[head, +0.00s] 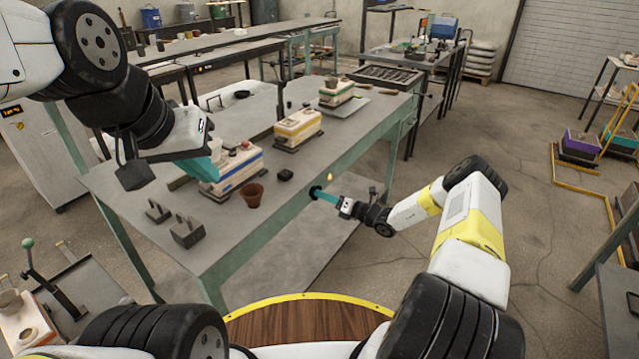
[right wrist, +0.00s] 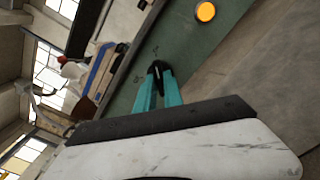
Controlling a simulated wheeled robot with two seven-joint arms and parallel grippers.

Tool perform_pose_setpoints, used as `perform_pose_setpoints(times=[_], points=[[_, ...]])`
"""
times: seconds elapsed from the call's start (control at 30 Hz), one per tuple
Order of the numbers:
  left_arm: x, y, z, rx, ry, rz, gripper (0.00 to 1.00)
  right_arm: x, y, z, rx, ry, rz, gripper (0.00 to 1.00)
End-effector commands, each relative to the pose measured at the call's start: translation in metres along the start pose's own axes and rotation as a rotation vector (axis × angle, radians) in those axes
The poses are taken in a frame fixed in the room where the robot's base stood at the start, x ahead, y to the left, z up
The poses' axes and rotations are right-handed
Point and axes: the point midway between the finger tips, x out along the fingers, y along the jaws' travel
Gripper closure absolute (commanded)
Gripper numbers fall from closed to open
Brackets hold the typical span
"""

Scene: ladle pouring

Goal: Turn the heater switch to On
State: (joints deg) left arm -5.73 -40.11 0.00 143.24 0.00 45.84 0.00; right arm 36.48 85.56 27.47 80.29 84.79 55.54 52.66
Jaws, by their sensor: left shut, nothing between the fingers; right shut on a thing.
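The heater switch is a black knob (head: 315,191) on the green front edge of the table. In the right wrist view the knob (right wrist: 157,70) sits between the teal fingertips. My right gripper (head: 322,194) is shut on it; the fingers also show in the right wrist view (right wrist: 158,82). A round indicator lamp (head: 330,177) beside the knob glows orange, and it is bright in the right wrist view (right wrist: 205,11). The fingers hide part of the knob, and I cannot read the marks around it. My left gripper (head: 207,168) is shut and empty, by a cream and blue device.
The cream and blue device (head: 238,170) and a brown cup (head: 253,195) stand on the grey table (head: 310,155). Grey blocks (head: 186,231) are at its near left. Another cream device (head: 298,128) stands further back.

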Motion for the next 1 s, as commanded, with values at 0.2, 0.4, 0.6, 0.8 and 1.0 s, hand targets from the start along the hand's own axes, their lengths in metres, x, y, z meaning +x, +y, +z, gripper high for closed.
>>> perform_pose_setpoints(times=[0.2,0.4,0.6,0.8,1.0], points=[[0.0,0.0,0.0,0.0,0.0,0.0,1.0,-0.0011,-0.0013,-0.0001,0.045,0.001,-0.003,1.0],[0.0,0.0,0.0,0.0,0.0,0.0,1.0,-0.0011,-0.0014,-0.0002,0.056,0.0,-0.003,1.0],[0.0,0.0,0.0,0.0,0.0,0.0,1.0,-0.0011,-0.0014,-0.0002,0.057,0.0,-0.003,1.0],[0.0,0.0,0.0,0.0,0.0,0.0,1.0,-0.0009,-0.0011,-0.0002,0.056,0.0,-0.003,0.66],[0.0,0.0,0.0,0.0,0.0,0.0,1.0,-0.0004,-0.0006,-0.0001,0.055,0.0,-0.001,0.66]])
